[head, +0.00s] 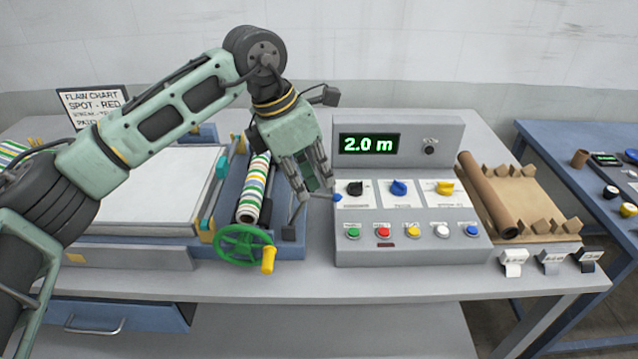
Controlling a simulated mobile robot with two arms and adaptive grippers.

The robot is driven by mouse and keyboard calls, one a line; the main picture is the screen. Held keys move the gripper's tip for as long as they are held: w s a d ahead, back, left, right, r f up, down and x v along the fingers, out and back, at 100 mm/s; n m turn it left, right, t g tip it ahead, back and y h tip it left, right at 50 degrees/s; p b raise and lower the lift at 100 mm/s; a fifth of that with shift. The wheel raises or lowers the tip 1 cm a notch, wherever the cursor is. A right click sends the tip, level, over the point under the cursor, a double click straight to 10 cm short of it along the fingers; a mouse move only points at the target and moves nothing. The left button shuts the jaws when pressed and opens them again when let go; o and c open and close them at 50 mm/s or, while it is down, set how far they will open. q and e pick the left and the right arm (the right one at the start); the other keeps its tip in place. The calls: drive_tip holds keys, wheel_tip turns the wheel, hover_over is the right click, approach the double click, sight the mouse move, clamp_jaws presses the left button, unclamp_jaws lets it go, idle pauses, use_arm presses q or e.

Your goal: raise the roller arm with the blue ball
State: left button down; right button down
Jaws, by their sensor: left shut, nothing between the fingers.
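A small blue ball (338,197) shows at the left edge of the grey control console, just right of my left gripper's fingers. My left gripper (310,190) reaches down from above, shut and empty, between the striped roll and the console. Its fingers hide most of the roller arm that would carry the ball, so I cannot tell how that arm lies. The fingers appear close to the ball, but I cannot tell whether they touch it. The striped roll (252,190) lies in the blue press frame (290,250). My right gripper is not in view.
The console (408,262) carries knobs, coloured buttons and a display (369,145) reading 2.0 m. A green handwheel (243,244) with a yellow handle stands at the press front. A brown roll (487,196) lies right of the console.

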use_arm(q)
drive_tip(key=s+d+r+b, duration=0.1)
drive_tip(key=d+r+b, duration=0.1)
drive_tip(key=r, duration=0.7)
drive_tip(key=shift+s+d+r, duration=0.25)
drive_tip(key=shift+d+r, duration=0.05)
drive_tip(key=shift+d, duration=0.3)
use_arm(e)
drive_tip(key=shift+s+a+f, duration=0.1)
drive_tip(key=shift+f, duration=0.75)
use_arm(q)
drive_tip(key=shift+d, duration=0.1)
drive_tip(key=shift+f, duration=0.1)
